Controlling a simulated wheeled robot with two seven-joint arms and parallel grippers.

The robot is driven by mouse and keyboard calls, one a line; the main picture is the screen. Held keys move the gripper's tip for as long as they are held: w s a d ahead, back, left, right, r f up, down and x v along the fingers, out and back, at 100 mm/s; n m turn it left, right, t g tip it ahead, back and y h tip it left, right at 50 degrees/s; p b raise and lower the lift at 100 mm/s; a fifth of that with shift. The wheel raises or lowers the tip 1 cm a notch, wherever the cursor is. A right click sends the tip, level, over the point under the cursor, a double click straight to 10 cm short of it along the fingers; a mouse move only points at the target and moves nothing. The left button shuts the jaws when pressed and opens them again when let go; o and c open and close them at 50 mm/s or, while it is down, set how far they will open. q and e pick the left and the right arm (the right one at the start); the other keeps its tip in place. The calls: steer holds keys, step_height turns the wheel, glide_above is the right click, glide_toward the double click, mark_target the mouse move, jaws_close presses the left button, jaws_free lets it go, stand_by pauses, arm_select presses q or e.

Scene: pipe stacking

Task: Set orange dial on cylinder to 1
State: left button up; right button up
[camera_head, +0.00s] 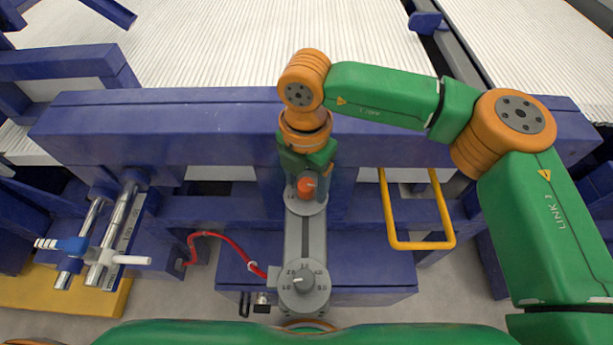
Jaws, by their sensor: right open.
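The orange dial (306,188) sits on a round grey face at the far end of the grey cylinder (305,238). Its setting is too small to read. A grey dial (304,280) with numbers around it is at the cylinder's near end. My right gripper (306,181) is open and points down at the orange dial, with its dark fingers around or just above it. I cannot tell whether they touch it. The gripper's green body hides the area just beyond the dial. My left gripper is out of view.
A blue frame beam (190,125) runs across behind the dial. A yellow handle (420,244) stands to the right. A red hose (228,240) joins near the grey dial. Metal rods with a blue and white lever (100,254) are at left.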

jaws_close()
stand_by(0.3)
